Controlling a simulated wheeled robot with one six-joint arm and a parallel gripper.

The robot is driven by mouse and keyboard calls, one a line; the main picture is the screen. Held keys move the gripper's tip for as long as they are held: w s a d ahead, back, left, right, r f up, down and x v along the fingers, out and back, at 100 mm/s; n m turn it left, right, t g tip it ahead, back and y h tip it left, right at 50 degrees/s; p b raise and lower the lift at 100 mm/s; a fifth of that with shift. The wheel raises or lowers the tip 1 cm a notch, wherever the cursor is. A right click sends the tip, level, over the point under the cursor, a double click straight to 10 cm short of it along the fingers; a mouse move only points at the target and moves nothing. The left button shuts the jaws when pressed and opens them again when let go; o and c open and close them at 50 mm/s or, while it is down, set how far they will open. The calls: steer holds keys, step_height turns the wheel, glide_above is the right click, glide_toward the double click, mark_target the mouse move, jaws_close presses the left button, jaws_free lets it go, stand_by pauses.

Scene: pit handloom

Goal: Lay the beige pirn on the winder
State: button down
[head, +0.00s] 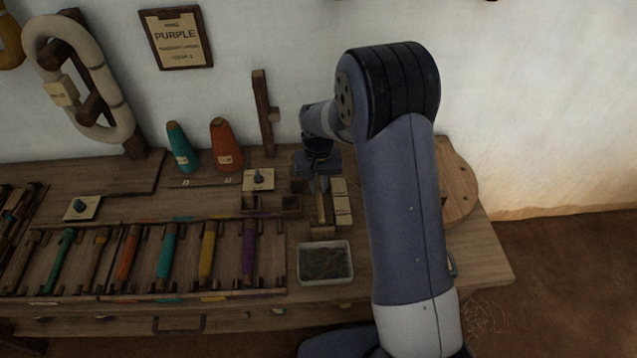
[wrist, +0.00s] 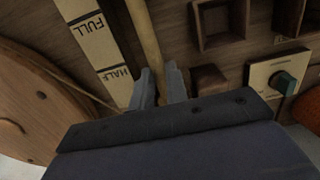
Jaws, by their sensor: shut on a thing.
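The beige pirn (head: 321,208) is a slim pale rod held in my gripper (head: 319,184). In the wrist view the pirn (wrist: 144,32) runs up from between the two fingers of my gripper (wrist: 158,78). The pirn is beside the winder's pale gauge strip (wrist: 93,40), marked FULL and HALF. The gauge strip also shows in the head view (head: 341,203). The winder's round wooden wheel (head: 459,187) is partly behind my arm in the head view. The wheel (wrist: 40,110) is at the left in the wrist view. I cannot tell whether the pirn touches its supports.
A rack (head: 140,285) with several coloured pirns fills the bench's left side. A white tray (head: 325,263) is in front of the winder. A teal cone (head: 181,147) and an orange cone (head: 226,145) stand at the back. A knob plate (head: 258,180) is left of my gripper.

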steer(key=c, duration=1.3)
jaws_free()
steer(key=shift+o, duration=0.3)
steer(key=shift+o, duration=1.2)
steer(key=shift+r+p, duration=2.85)
steer(key=shift+r, duration=1.2)
